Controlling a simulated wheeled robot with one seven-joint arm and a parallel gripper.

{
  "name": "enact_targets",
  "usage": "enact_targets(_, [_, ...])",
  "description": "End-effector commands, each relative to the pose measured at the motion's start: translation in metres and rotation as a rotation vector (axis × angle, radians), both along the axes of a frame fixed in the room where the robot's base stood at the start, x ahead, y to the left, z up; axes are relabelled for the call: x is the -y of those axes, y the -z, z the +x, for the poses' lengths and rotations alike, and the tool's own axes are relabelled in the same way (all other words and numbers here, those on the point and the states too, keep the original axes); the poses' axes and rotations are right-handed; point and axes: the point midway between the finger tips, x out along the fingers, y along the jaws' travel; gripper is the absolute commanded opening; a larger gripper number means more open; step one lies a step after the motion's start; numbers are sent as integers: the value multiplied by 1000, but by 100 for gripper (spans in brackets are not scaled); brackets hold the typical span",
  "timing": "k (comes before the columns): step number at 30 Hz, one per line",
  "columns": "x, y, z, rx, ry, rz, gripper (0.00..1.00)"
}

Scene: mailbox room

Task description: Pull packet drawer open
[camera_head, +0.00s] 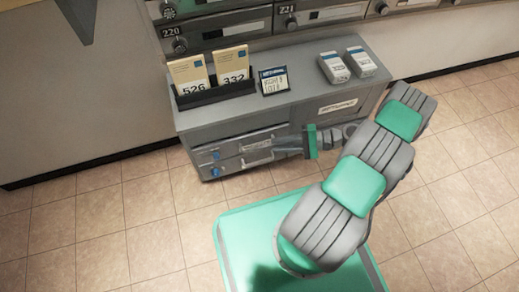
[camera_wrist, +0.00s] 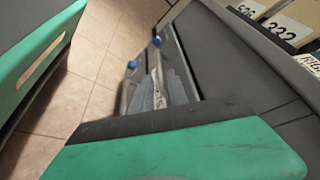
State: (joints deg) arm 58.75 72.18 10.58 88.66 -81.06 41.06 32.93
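The grey cabinet (camera_head: 290,92) has two stacked drawers at its front left, an upper drawer (camera_head: 232,149) and a lower drawer (camera_head: 235,164). Each has a blue knob at its left and a pale label plate. Both fronts look flush; the label text is too small to read, so I cannot tell which is the packet drawer. My gripper (camera_head: 272,148) reaches in from the right, close before the drawer fronts. In the wrist view my gripper (camera_wrist: 157,76) shows two grey fingers apart, with a pale label strip visible between them. Contact with the drawers cannot be judged.
On the cabinet top stand a dark holder (camera_head: 216,94) with cards 526 and 332, a small calendar-like sign (camera_head: 274,80) and two pale packets (camera_head: 334,67) (camera_head: 361,62). Numbered mailboxes (camera_head: 205,30) are above. Tiled floor (camera_head: 130,215) is clear at the left.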

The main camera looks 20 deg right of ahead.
Motion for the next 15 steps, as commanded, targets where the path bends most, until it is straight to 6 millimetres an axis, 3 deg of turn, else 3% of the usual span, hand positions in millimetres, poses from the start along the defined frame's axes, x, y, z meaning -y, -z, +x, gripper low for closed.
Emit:
enact_targets(9, [-54, 15, 17, -2, -5, -1, 20])
enact_targets(15, [-68, 16, 22, -1, -4, -2, 20])
